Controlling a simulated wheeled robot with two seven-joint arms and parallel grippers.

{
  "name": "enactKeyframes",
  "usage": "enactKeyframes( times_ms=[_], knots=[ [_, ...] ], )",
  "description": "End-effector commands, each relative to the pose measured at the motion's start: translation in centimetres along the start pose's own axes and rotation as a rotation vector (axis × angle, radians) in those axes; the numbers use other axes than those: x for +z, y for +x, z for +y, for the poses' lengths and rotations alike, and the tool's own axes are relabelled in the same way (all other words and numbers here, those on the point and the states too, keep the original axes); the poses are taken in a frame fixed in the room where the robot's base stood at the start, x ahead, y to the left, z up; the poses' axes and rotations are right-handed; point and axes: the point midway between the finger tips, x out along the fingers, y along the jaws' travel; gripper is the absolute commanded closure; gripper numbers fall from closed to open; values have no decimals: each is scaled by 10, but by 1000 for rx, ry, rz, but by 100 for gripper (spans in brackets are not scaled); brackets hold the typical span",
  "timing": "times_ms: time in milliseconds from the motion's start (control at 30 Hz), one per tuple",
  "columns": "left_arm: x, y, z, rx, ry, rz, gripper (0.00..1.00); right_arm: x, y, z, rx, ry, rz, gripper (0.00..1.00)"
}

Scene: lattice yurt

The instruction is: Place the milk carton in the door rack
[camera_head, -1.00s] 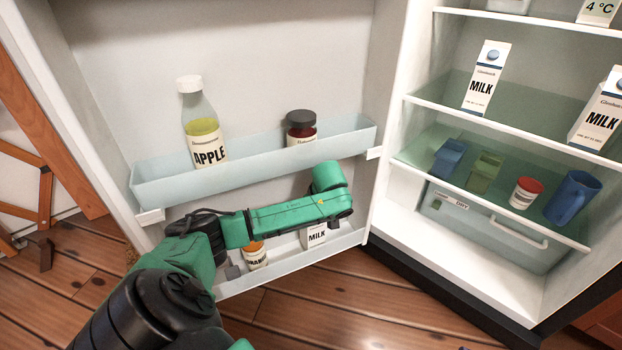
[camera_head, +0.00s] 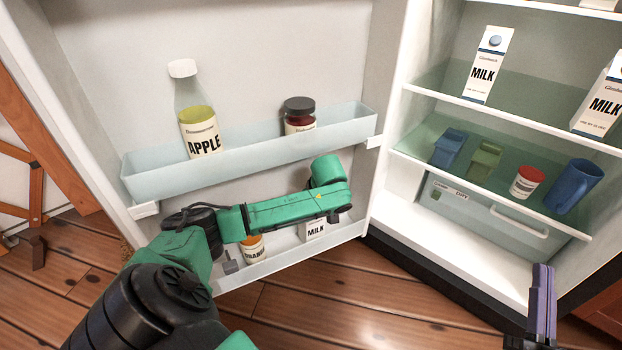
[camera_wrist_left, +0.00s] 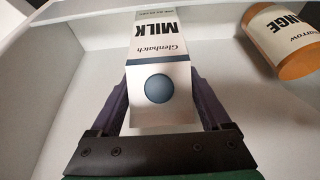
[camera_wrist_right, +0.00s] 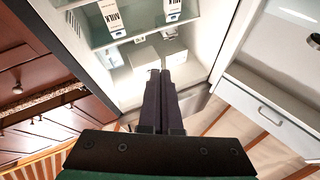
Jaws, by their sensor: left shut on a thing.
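A white milk carton (camera_head: 315,229) with black lettering is at the lower door rack (camera_head: 290,268), partly hidden by my left arm. In the left wrist view the carton (camera_wrist_left: 158,60), with a round blue cap, is between the purple fingers of my left gripper (camera_wrist_left: 157,92), which is shut on it. Pale rack walls surround it there; I cannot tell if its base touches the rack floor. My left fingers are hidden in the head view. My right gripper (camera_head: 543,285) is empty, fingers together, before the fridge's lower right; it also shows in the right wrist view (camera_wrist_right: 165,75).
The upper door rack (camera_head: 245,155) above my left arm holds an apple bottle (camera_head: 199,130) and a dark-lidded jar (camera_head: 299,115). Fridge shelves hold other milk cartons (camera_head: 486,70) and cups.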

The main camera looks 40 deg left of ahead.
Motion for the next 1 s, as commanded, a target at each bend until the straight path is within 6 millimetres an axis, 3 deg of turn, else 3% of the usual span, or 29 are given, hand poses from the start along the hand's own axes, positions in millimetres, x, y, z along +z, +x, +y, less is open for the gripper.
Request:
enactKeyframes(
  times_ms=[133, 433, 467, 500, 1000],
  knots=[
    [-1, -1, 1, 3, -2, 3, 100, -11, 6, 0, -7, -9, 33, 100],
    [-1, -1, 1, 3, -1, 3, 100, -10, 6, 0, -6, -9, 27, 100],
    [1, 1, 0, 1, 0, 0, 15, -8, 5, 0, -6, -8, 23, 100],
    [1, 1, 0, 1, 0, 0, 0, -6, 4, 0, -5, -7, 18, 100],
    [0, -6, 0, 1, 0, 0, 0, 3, 1, 0, -2, 3, -20, 100]
  ],
)
